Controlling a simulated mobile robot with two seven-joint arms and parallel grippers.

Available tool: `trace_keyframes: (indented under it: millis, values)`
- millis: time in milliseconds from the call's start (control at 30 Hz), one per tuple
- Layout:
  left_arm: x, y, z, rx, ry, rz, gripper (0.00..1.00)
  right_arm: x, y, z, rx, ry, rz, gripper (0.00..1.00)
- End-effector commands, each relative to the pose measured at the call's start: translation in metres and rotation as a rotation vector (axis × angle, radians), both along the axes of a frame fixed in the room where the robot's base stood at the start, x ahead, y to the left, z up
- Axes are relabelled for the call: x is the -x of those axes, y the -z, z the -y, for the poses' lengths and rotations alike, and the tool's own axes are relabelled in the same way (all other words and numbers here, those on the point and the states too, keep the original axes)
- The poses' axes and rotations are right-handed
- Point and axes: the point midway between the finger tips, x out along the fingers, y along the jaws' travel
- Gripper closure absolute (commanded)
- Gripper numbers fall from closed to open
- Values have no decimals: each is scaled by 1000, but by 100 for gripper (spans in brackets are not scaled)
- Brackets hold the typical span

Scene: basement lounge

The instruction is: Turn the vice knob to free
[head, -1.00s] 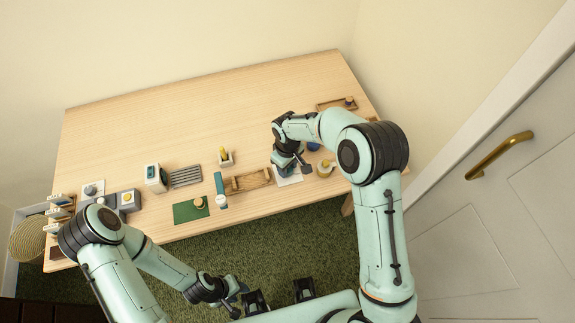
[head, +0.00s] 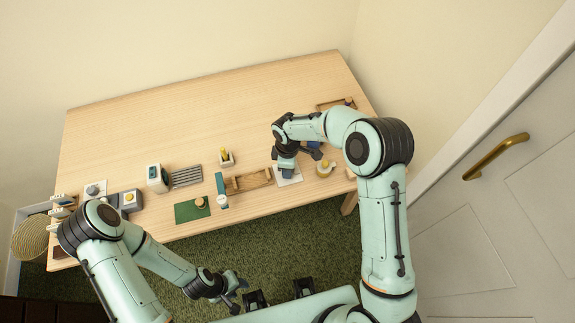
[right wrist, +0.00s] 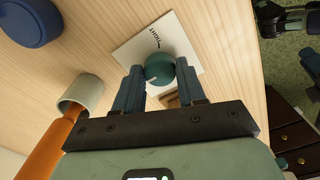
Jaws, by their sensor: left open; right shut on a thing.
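The vice knob (right wrist: 159,68) is a round teal knob with a small pale mark on its lower left edge in the right wrist view. It stands on a white card (right wrist: 133,50), printed with a word that reads TIGHT beside the knob. My right gripper (right wrist: 160,73) is shut on the knob, one blue finger on each side. In the head view my right gripper (head: 286,172) is over the card (head: 293,181) and hides the knob. My left gripper (head: 236,292) is open and empty, in front of the table's near edge.
A pale cup (right wrist: 84,92) with an orange handle-like rod and a blue round object (right wrist: 28,22) are close to my right gripper. A wooden tray (head: 248,181) and a green mat (head: 190,211) lie to the left. The back of the table (head: 200,115) is clear.

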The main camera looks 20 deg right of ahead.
Motion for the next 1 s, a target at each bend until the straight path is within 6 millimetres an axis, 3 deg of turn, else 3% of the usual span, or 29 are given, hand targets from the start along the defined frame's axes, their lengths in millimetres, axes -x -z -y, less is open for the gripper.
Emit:
trace_keyframes:
  millis: [467,500,567,867,1000]
  values:
    - [0,0,0,0,0,0,57,-1,0,0,1,-15,2,91]
    - [0,0,0,0,0,0,57,-1,0,0,1,-15,2,54]
    - [0,0,0,0,0,0,57,-1,0,0,1,-14,2,35]
    - [0,0,0,0,0,0,57,0,-1,0,0,-13,1,35]
    - [0,-1,0,0,0,1,57,-1,-12,0,0,-13,4,35]
